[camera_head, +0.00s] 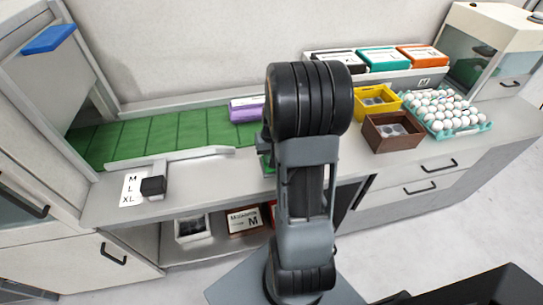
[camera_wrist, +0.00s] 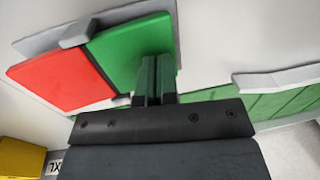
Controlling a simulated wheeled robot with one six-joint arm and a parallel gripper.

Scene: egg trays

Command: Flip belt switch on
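In the wrist view, a switch plate has a red half (camera_wrist: 62,72) on the left and a green half (camera_wrist: 125,48) on the right, set in a grey frame. My gripper (camera_wrist: 153,64) is in front of the green half, its two fingers close together with nothing seen between them. I cannot tell whether the fingertips touch the green half. In the head view, the green belt (camera_head: 150,135) runs along the back of the counter. My arm hides the gripper and most of the area in front of the belt's right end there.
A black selector block (camera_head: 153,186) sits by a size label (camera_head: 131,190). A purple carton (camera_head: 246,108) lies at the belt's right end. A yellow box (camera_head: 378,101), brown box (camera_head: 393,132) and egg tray (camera_head: 480,124) stand at the right.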

